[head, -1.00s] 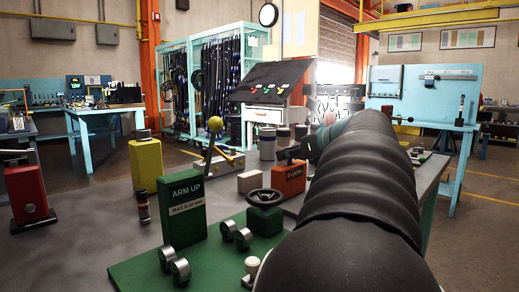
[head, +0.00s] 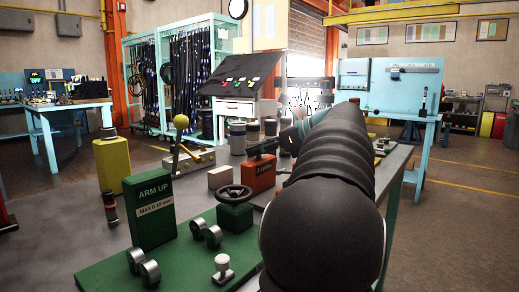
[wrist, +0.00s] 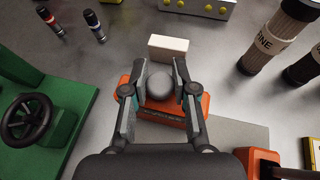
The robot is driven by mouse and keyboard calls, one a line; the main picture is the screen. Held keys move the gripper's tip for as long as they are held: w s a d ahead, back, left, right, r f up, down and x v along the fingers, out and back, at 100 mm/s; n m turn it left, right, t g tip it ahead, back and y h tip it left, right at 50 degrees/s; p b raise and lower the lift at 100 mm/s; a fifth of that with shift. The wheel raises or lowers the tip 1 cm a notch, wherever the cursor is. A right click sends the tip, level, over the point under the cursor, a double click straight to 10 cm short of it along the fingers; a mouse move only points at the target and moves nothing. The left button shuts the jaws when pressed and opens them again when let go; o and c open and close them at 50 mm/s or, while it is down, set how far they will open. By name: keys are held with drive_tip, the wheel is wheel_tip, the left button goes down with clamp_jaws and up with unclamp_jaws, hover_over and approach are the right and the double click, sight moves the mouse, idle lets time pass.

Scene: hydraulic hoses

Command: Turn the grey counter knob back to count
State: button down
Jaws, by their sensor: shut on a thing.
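The orange counter box (wrist: 165,112) lies on the grey bench in the wrist view, with small lettering on its front that I cannot read clearly. It also shows in the head view (head: 259,177), partly behind my arm. The round grey knob (wrist: 160,88) sits on top of the counter, between my fingers. My gripper (wrist: 160,76) is shut on the knob, with one finger on each side. In the head view my arm hides most of the gripper, and the knob cannot be made out.
A green board with a black handwheel (wrist: 28,118) is left of the counter. A pale block (wrist: 168,47) lies just beyond it. Dark cylinders (wrist: 275,36) stand at the right. In the head view, a green "ARM UP" block (head: 154,210) and a yellow block (head: 112,165) stand left.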

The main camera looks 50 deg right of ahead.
drive_tip(key=c, duration=0.9)
unclamp_jaws()
drive_tip(key=v, duration=1.2)
